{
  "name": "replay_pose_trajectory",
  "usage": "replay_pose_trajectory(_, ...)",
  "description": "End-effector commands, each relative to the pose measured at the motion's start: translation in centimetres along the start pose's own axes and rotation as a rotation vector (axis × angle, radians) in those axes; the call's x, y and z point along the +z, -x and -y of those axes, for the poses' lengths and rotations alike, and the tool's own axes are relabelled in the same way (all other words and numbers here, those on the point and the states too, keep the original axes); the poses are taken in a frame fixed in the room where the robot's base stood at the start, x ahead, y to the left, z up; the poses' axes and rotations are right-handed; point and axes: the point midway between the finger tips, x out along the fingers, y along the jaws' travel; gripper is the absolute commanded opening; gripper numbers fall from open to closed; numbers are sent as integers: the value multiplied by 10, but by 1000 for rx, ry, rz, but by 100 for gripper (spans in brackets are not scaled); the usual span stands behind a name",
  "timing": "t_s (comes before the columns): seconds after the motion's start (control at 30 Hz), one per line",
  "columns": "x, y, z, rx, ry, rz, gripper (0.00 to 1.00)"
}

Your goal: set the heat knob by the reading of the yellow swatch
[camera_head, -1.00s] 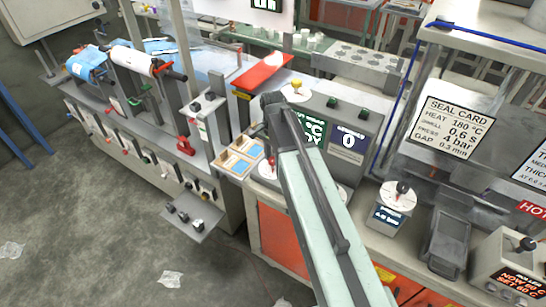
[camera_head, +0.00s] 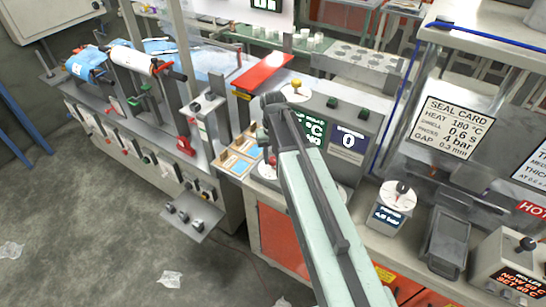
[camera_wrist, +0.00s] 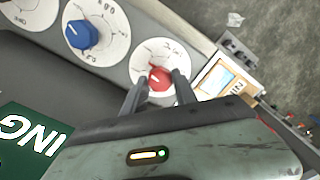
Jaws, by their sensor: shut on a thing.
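My gripper (camera_wrist: 158,90) is closed around a red knob (camera_wrist: 160,78) on a white dial in the wrist view; the dial's small marks are too blurred to read. In the head view the red knob (camera_head: 272,160) shows just left of my arm, which hides my gripper. A green display (camera_head: 315,128) on the grey console shows "°C" above partly hidden text; the wrist view shows it ending in "ING" (camera_wrist: 30,135). I cannot make out a yellow swatch. Framed samples with blue pieces (camera_head: 241,163) lie left of the dial.
A blue knob (camera_wrist: 82,35) on its own dial is close beside the red one. A blue display (camera_head: 348,141) reads 0. A seal card (camera_head: 453,127) hangs at the right, giving heat 180 °C.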

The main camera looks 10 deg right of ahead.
Motion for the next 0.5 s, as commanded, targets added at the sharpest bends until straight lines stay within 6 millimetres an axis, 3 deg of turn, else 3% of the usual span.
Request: replay_pose_trajectory(0.5, 0, 0, 0, 2, 448, 0, 0)
